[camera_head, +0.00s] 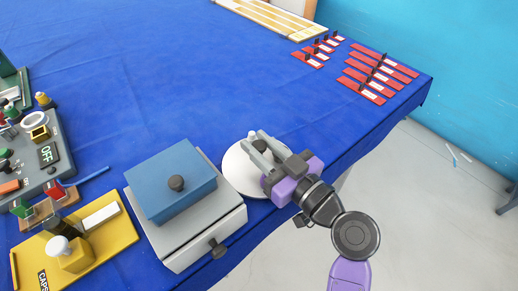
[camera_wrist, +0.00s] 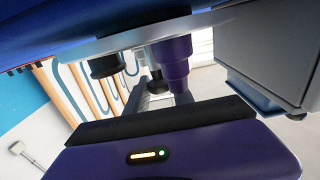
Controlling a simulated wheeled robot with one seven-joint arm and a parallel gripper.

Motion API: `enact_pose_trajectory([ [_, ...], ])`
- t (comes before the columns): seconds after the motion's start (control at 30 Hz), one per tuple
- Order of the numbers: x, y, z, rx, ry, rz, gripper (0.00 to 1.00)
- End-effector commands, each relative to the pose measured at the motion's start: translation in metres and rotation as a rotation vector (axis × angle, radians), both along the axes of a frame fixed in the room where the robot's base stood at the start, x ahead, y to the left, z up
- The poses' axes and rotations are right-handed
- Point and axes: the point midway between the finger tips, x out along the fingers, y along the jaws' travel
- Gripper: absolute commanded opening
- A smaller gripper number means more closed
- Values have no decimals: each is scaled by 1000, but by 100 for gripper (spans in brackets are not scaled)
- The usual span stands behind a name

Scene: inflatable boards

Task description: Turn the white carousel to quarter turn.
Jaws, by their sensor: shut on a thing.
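The white carousel (camera_head: 236,178) is a round disc on the blue table near its front edge, just right of the grey box. A small white knob (camera_head: 252,135) shows at its far side. My gripper (camera_head: 258,149) reaches over the disc from the lower right. Its grey fingers are shut on a part of the carousel, and they mostly hide that part. In the wrist view, a pale disc edge crosses the top, with a dark peg (camera_wrist: 105,66) and a purple post (camera_wrist: 172,58) against it. How far the disc is turned cannot be read.
A grey box (camera_head: 190,230) with a blue lid (camera_head: 172,185) and dark knobs stands close left of the carousel. A yellow board (camera_head: 105,250) and a grey panel lie further left. Red cards (camera_head: 380,75) are at the far right. The middle of the table is clear.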

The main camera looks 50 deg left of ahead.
Motion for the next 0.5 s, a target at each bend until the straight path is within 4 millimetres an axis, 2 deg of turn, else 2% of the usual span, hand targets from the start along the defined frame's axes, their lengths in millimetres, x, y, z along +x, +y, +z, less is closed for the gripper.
enact_pose_trajectory([
  [0.07, 1, -1, -7, 1, -3, 32, 0],
  [0.5, 1, 0, -7, 0, -3, 252, 0],
])
